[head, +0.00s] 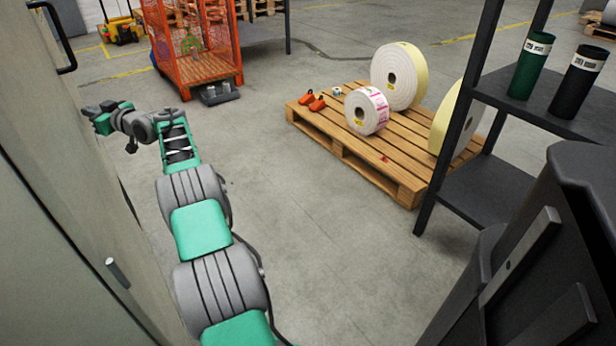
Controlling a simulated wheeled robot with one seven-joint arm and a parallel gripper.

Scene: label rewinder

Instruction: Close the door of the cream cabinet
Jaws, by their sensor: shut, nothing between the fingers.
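The cream cabinet (40,290) fills the left edge of the head view, very close to me. Its tall door panel (50,130) runs away from me and carries a black bar handle (64,38) near the top left. A dark seam divides the door from the nearer panel, with a small metal pin (118,273) beside it. How far the door stands open is hard to tell. My arm reaches forward along the door's right side. My gripper (92,113) is shut and empty at the panel, below the handle; whether it touches is unclear.
A wooden pallet (365,160) with label rolls (398,75) and orange items (312,101) stands right of centre. A dark shelf (555,100) holds two tubes at right. An orange cage (195,45) stands behind my arm. Grey floor between arm and pallet is clear.

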